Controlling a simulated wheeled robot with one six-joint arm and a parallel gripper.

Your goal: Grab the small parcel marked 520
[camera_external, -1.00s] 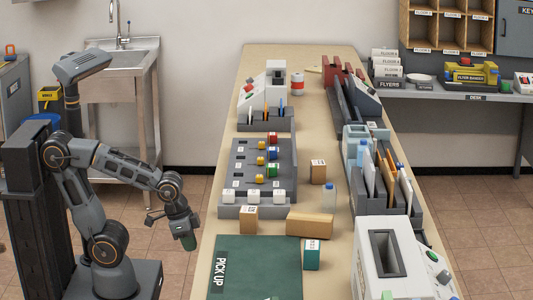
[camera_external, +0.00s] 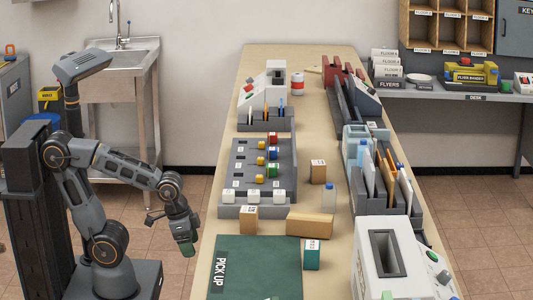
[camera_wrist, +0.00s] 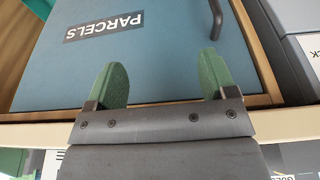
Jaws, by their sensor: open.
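Several small boxes are on the long counter in the external view: a tan parcel (camera_external: 249,220) at the front left, a teal parcel (camera_external: 312,254) by the green mat, and a brown parcel (camera_external: 318,171) farther back. A wider tan box (camera_external: 309,225) lies between them. Their labels are too small to read, so I cannot tell which is marked 520. My gripper (camera_external: 185,246) hangs left of the counter, apart from every parcel. In the wrist view its green fingers (camera_wrist: 162,82) are spread with nothing between them, before a blue panel lettered PARCELS (camera_wrist: 104,26).
The green PICK UP mat (camera_external: 250,275) covers the counter's near end. A grey rack (camera_external: 262,165) with coloured blocks, a clear bottle (camera_external: 329,197), a white machine (camera_external: 390,265) and grey trays (camera_external: 382,190) crowd the top. A sink (camera_external: 118,62) stands behind my arm.

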